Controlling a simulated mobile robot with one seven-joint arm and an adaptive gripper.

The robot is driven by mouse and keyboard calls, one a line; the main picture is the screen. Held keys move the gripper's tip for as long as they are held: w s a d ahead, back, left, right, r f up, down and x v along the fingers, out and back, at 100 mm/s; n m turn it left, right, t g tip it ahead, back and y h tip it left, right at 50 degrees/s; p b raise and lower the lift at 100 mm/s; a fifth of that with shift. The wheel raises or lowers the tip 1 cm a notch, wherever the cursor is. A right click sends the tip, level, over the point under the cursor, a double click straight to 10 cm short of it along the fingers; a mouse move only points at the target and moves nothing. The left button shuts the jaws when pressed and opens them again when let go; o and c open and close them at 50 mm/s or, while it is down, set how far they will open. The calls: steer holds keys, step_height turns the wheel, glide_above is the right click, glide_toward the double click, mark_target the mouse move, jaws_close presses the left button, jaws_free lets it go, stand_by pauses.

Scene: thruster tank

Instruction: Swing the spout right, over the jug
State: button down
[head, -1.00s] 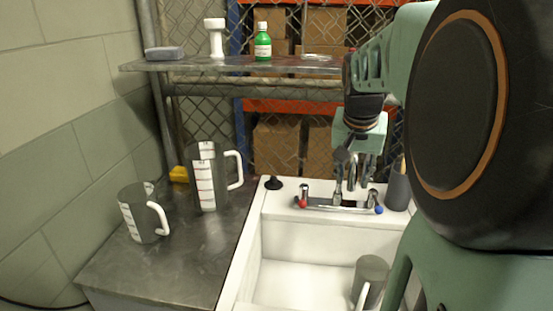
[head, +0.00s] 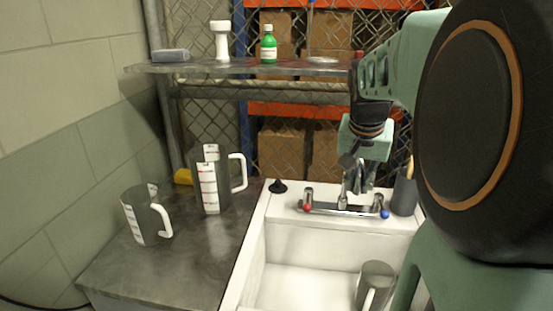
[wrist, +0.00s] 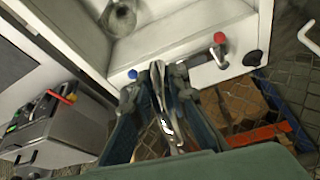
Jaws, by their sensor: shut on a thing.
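The chrome faucet spout (wrist: 160,88) rises from the tap bar (head: 335,208) at the back of the sink. My gripper (head: 358,182) reaches down over it from above and behind the bar. In the wrist view, my gripper (wrist: 157,98) has its dark fingers on both sides of the spout and is shut on it. The spout is partly hidden by the fingers in the head view. A grey jug with a white handle (head: 375,280) stands in the sink at the right; it also shows in the wrist view (wrist: 119,16).
Two measuring jugs (head: 211,180) (head: 146,216) stand on the metal counter left of the white sink (head: 262,245). Red and blue tap handles flank the spout. A dark holder (head: 404,193) is close right of my gripper. A shelf (head: 235,68) holds a green bottle (head: 268,45).

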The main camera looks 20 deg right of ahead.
steer(key=shift+d, duration=0.1)
steer(key=s+d+n+y+p, duration=0.1)
steer(key=s+d+n, duration=0.1)
steer(key=d, duration=0.9)
steer(key=shift+d+n+t, duration=0.25)
steer(key=shift+n+t, duration=0.15)
steer(key=shift+n, duration=0.2)
steer(key=c, duration=1.8)
jaws_free()
steer(key=shift+c, duration=0.2)
